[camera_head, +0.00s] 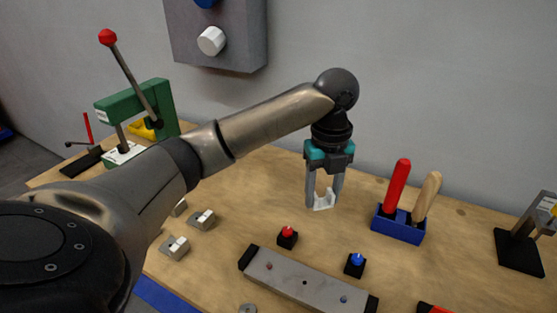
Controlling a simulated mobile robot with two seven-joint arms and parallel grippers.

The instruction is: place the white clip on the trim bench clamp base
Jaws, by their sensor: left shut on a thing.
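My left gripper (323,200) points down over the wooden bench, its two grey fingers shut on the white clip (324,203). The clip is a small U-shaped piece at the fingertips; I cannot tell whether it touches the bench top. No clamp base is clearly marked as the trim bench one. A small clamp with a red handle and a black base (82,163) stands at the far left, well away from the gripper. My right gripper is not in view.
A green lever press (137,103) stands at the back left. A grey bar with black ends (305,284) lies in front. Small red-topped (287,238) and blue-topped (355,265) blocks are near it. A blue holder (398,227) stands right; a black-based stand (519,251) is farther right.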

